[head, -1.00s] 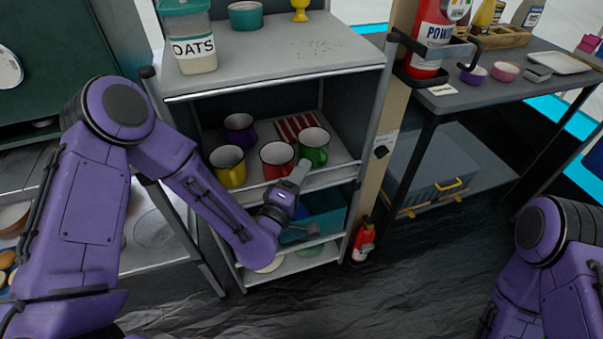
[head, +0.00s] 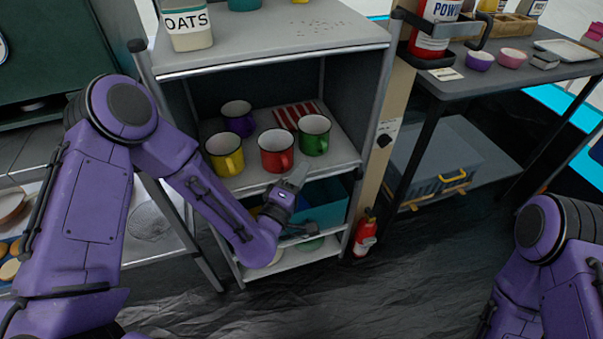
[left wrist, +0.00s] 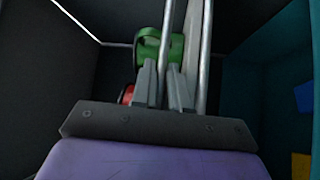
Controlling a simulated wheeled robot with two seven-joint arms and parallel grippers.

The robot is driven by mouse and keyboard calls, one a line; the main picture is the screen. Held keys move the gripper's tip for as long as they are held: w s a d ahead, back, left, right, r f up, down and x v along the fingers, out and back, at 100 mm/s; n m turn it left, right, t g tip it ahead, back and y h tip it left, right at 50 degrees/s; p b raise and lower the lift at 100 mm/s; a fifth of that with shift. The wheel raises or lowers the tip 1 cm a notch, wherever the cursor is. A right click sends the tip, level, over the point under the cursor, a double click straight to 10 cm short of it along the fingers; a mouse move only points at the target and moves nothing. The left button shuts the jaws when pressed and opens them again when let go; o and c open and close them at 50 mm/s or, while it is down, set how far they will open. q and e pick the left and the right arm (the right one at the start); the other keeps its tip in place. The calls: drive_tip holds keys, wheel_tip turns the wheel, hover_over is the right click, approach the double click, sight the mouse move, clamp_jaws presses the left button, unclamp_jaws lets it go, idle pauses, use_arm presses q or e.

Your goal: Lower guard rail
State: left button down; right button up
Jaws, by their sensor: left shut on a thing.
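The guard rail (left wrist: 167,40) is a thin metal rod at the front of the mug shelf (head: 255,181). My left gripper (head: 297,176) is at the shelf's front edge, below the red mug (head: 276,158) and green mug (head: 314,142). In the left wrist view the left gripper's fingers (left wrist: 166,85) are closed around the rod. A second metal bar runs beside it. The rail is hard to pick out in the head view, partly behind the gripper. My right gripper is outside the frames; only part of that arm shows.
A yellow mug (head: 225,158) and a purple mug (head: 238,122) stand on the same shelf, with a striped item (head: 290,115) behind. A teal bin (head: 325,204) sits below. A red extinguisher (head: 364,238) stands right of the rack. The oats jar (head: 187,30) is on top.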

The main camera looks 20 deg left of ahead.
use_arm(q)
drive_tip(key=c, duration=1.2)
unclamp_jaws()
